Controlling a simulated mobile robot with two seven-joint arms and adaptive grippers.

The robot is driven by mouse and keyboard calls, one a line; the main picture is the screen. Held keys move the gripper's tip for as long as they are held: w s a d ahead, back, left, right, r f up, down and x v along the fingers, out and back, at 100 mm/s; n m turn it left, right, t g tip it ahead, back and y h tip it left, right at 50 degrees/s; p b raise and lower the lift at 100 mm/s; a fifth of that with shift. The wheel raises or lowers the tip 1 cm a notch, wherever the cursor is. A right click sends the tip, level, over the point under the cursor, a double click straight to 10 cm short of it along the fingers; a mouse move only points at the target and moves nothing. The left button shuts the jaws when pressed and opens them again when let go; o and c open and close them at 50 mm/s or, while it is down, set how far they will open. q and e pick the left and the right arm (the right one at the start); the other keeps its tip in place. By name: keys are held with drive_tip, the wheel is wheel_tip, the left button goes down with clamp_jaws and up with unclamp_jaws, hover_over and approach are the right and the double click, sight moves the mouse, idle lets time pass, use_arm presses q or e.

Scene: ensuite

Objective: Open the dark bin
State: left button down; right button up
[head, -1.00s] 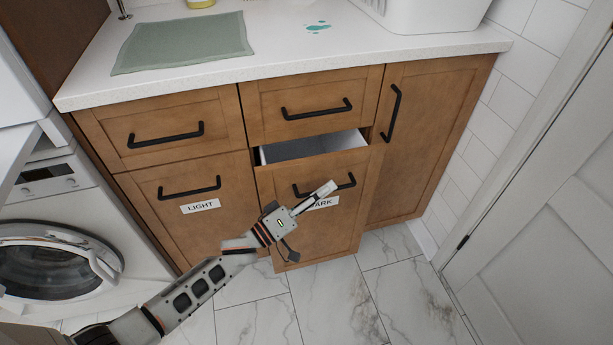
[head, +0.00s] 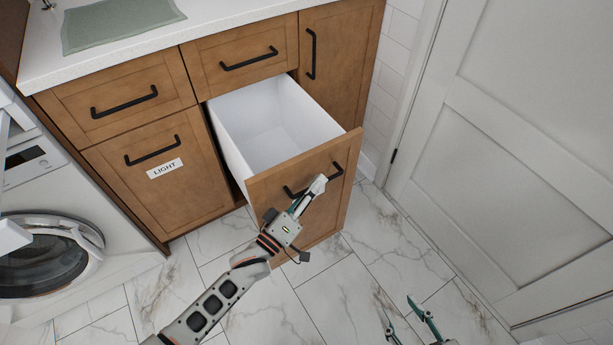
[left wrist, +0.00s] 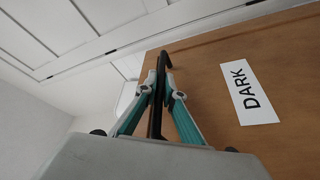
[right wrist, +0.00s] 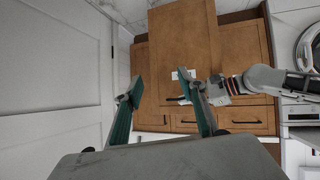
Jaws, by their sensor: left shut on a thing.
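The dark bin (head: 262,143) is a white-lined pull-out drawer with a brown wooden front, standing far out of the cabinet and empty as far as I see. Its DARK label shows in the left wrist view (left wrist: 248,92). My left gripper (head: 318,186) is shut on the bin's black bar handle (head: 290,193); in the left wrist view the handle (left wrist: 155,120) runs between the fingers. My right gripper (head: 405,318) is low at the bottom of the head view, away from the bin. In the right wrist view (right wrist: 160,95) its fingers are wide apart with nothing between them.
The closed LIGHT bin front (head: 160,180) is to the left, beside a washing machine (head: 40,255). Closed drawers sit under the white counter (head: 200,25). A white door (head: 520,150) stands at the right. The marble floor (head: 370,255) is clear.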

use_arm(q)
drive_tip(key=s, duration=0.1)
drive_tip(key=s+d, duration=0.1)
drive_tip(key=shift+s+d, duration=0.3)
use_arm(e)
drive_tip(key=shift+s+d+f, duration=0.4)
drive_tip(key=shift+s+d, duration=0.15)
drive_tip(key=shift+s, duration=0.1)
use_arm(q)
drive_tip(key=c, duration=2.2)
unclamp_jaws()
drive_tip(key=shift+o, duration=0.2)
use_arm(e)
drive_tip(key=shift+w+r, duration=0.15)
drive_tip(key=shift+w, duration=0.05)
drive_tip(key=shift+w+a, duration=0.1)
